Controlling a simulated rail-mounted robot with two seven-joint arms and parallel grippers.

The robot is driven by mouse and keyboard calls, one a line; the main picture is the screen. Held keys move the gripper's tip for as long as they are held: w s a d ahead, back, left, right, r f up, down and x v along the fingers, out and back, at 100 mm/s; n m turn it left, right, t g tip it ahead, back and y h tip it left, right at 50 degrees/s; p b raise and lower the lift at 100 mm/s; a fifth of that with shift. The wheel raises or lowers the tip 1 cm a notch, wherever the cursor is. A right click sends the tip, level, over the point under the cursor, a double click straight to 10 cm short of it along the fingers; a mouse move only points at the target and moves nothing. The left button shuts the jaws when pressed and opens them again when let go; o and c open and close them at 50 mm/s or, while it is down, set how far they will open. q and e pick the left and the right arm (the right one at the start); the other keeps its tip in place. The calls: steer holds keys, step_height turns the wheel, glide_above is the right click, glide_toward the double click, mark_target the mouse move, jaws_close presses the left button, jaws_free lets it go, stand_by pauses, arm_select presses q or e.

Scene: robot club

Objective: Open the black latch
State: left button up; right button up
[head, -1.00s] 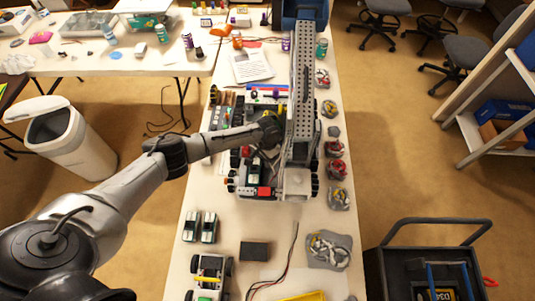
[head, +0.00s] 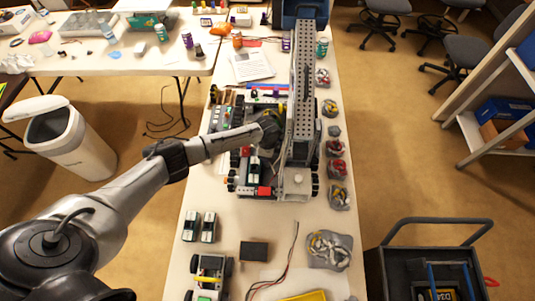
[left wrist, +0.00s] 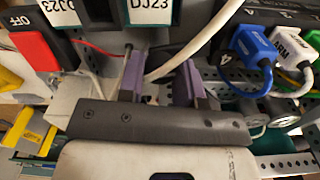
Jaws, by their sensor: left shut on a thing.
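The black latch cannot be told apart clearly in either view. The club robot (head: 265,189), with black, grey and red parts, stands on the long white table. My left gripper (head: 272,137) reaches into it from the left, beside the tall perforated metal upright; its tips are hidden in the head view. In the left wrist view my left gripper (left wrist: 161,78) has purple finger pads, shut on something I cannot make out. A white cable passes near the fingers. My right gripper is not in view.
The metal upright (head: 303,100) stands close by my gripper. A red OFF piece (left wrist: 28,44), a blue connector (left wrist: 254,44) and wires crowd around the fingers. Bagged parts (head: 328,250) line the table's right side. A white bin (head: 72,140) stands left of the table.

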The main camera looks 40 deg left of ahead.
arm_select(q)
steer(key=shift+m, duration=1.1)
steer(key=shift+r, duration=0.1)
steer(key=o, duration=0.9)
steer(key=shift+o, duration=0.2)
step_height(320, 180, up, 14)
steer(key=b, duration=0.1)
